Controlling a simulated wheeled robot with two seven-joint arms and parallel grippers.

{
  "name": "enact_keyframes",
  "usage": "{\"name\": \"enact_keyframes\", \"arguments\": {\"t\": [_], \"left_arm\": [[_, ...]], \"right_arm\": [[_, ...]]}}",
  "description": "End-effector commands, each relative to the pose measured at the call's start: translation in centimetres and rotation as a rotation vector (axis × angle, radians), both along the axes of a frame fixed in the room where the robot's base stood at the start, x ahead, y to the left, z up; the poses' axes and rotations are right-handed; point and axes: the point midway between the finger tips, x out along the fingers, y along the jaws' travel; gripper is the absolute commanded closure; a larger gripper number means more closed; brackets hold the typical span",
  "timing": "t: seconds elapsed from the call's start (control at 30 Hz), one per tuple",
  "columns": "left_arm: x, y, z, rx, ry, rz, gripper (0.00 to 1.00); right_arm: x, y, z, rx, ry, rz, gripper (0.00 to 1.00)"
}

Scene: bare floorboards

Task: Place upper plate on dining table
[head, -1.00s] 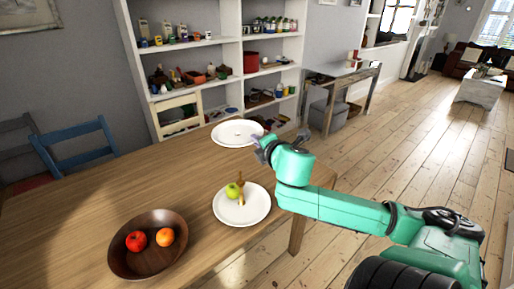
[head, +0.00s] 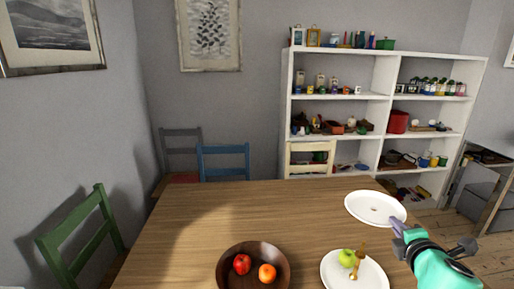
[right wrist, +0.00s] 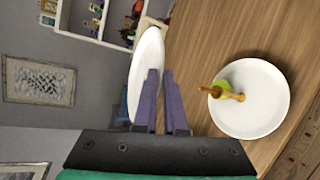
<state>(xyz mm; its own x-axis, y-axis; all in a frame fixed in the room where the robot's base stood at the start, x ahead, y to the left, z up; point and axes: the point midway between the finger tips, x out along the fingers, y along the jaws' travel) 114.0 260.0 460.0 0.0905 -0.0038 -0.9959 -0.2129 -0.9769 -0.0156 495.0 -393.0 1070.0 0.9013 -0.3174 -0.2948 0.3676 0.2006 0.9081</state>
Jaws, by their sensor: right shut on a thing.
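A white plate (head: 368,208) shows over the far right corner of the wooden dining table (head: 200,225). My right gripper (head: 399,228) is shut on the near right rim of this plate. In the right wrist view the plate (right wrist: 147,65) is seen at a slant beside the purple fingers (right wrist: 163,100). I cannot tell how high it is above the tabletop. My left gripper is not in view.
A dark bowl (head: 228,268) with a red apple and an orange stands left of the second plate. Green (head: 83,235), blue (head: 224,160) and cream (head: 311,156) chairs stand around the table. White shelves (head: 385,100) stand behind. The table's left and middle are clear.

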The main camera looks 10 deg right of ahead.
Motion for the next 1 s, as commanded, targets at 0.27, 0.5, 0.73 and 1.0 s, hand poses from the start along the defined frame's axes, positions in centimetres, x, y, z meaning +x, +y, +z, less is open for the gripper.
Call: {"name": "enact_keyframes", "arguments": {"t": [0.27, 0.5, 0.73, 1.0], "left_arm": [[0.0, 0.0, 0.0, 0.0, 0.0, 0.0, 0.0], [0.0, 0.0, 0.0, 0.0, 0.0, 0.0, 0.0], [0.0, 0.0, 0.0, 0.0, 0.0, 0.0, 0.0], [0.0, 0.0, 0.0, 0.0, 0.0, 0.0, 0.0]], "right_arm": [[-5.1, 7.1, -11.5, 0.014, 0.011, 0.083, 1.0], [-10.4, 18.5, -17.4, 0.013, 0.007, 0.267, 1.0], [-12.3, 22.6, -18.4, 0.005, 0.002, 0.339, 1.0], [-11.8, 21.5, -18.1, 0.0, 0.0, 0.324, 1.0]]}}
